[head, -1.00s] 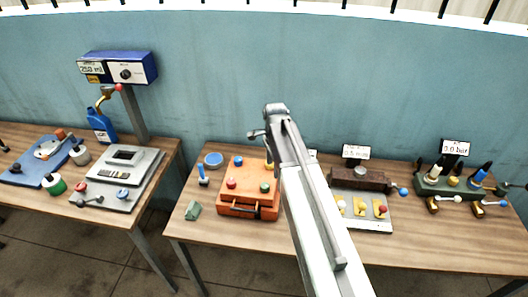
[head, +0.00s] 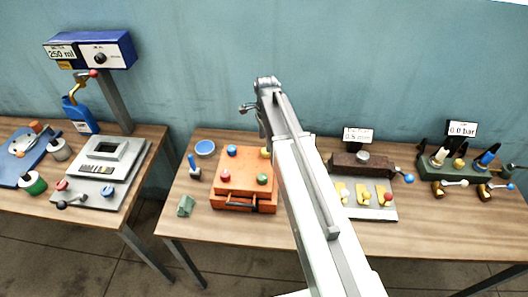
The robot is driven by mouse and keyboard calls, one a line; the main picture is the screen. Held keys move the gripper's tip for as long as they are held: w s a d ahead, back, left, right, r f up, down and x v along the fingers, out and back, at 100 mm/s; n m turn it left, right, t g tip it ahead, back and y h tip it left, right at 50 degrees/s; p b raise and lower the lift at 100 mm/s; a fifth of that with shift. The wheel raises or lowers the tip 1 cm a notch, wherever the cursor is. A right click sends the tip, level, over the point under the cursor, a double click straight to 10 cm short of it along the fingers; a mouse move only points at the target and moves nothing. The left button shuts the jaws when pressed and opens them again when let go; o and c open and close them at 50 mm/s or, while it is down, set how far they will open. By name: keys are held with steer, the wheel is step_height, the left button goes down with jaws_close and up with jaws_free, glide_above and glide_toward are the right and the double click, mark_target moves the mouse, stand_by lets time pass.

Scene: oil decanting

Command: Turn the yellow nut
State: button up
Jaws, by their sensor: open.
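Several yellow parts show, and I cannot tell for sure which is the yellow nut. A small yellow piece (head: 459,163) sits on the dark green block (head: 466,173) at the right. Another yellow piece (head: 265,152) is at the back right of the orange box (head: 229,199), partly hidden by my arm. Several yellow pieces (head: 362,195) are on the grey plate right of my arm. My gripper (head: 245,109) is raised in the middle of the view, open and seemingly empty. It appears in front of the wall, above the orange box in the picture, touching nothing visible.
The right table (head: 420,240) has clear wood along its front. A blue dish (head: 205,148), a blue-handled tool (head: 193,166) and a green block (head: 186,205) lie left of the orange box.

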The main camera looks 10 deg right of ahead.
mark_target(266, 153)
step_height(266, 153, down, 5)
steer(key=b, duration=0.3)
steer(key=shift+b, duration=0.35)
steer(key=shift+s+r, duration=0.1)
steer(key=shift+r, duration=0.05)
jaws_close()
